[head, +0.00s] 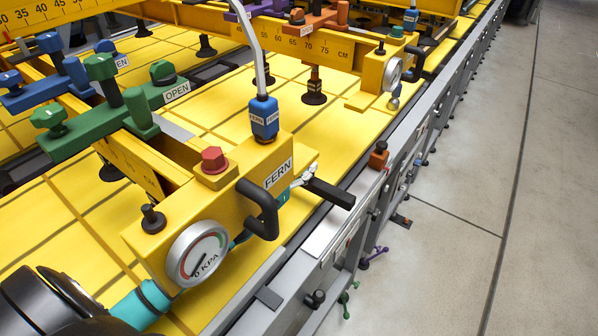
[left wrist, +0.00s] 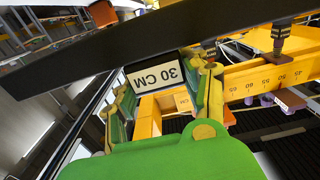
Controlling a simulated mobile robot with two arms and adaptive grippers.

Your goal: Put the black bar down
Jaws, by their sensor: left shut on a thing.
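The black bar (left wrist: 85,65) runs slantwise across the upper part of the left wrist view, from the left edge to the upper right. A pale plate reading "30 CM" (left wrist: 155,76) shows between the fingers, against the bar. My left gripper (left wrist: 166,82), with green body and fingers, is shut on the bar, one finger at each side of the plate. The bar is off the surface below as far as this view shows. My right gripper is in neither view.
The yellow lifter frame has a box marked FERN (head: 215,205), a pressure gauge (head: 197,253) and green knobs (head: 105,95). A grey rail (head: 385,170) runs along the yellow bed. Floor at right (head: 480,150) is mostly clear.

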